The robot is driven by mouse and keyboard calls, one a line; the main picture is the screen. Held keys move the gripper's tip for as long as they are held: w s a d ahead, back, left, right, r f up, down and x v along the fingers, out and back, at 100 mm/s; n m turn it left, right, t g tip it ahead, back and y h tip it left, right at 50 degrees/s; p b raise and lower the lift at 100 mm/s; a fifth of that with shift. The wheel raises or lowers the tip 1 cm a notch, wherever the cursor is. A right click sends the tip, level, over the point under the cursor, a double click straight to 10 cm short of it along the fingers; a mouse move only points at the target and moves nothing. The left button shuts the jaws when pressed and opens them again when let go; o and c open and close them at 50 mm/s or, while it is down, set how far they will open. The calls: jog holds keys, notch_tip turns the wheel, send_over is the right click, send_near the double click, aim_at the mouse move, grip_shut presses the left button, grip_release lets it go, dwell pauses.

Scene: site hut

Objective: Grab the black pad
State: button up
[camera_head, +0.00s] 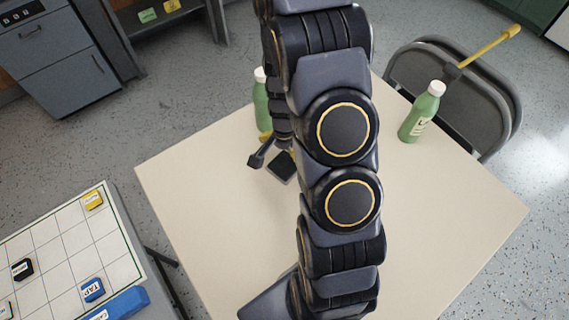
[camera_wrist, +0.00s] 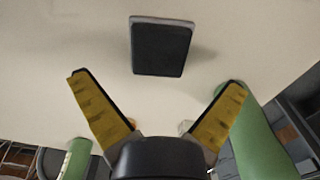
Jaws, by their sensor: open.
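The black pad (camera_wrist: 161,48) lies flat on the cream table, a dark slab with a grey edge. In the head view the pad (camera_head: 281,166) shows just left of my arm, partly hidden by it. My gripper (camera_wrist: 157,85) is open and empty, its two yellow-lined fingers spread wide. The pad appears beyond and between the fingertips in the wrist view, apart from them. In the head view my gripper (camera_head: 268,158) is beside the pad, and one finger is partly hidden by the arm.
A green bottle (camera_head: 261,100) stands behind my gripper, partly hidden by my arm. Another green bottle (camera_head: 422,112) stands at the table's right. A folding chair (camera_head: 455,85) is behind it. The front of the cream table (camera_head: 220,225) is clear. A white gridded board (camera_head: 65,245) stands at left.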

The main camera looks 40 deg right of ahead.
aim_at(285, 164)
notch_tip(285, 164, down, 5)
jog(key=shift+d+r, duration=0.1)
jog(key=c, duration=1.1)
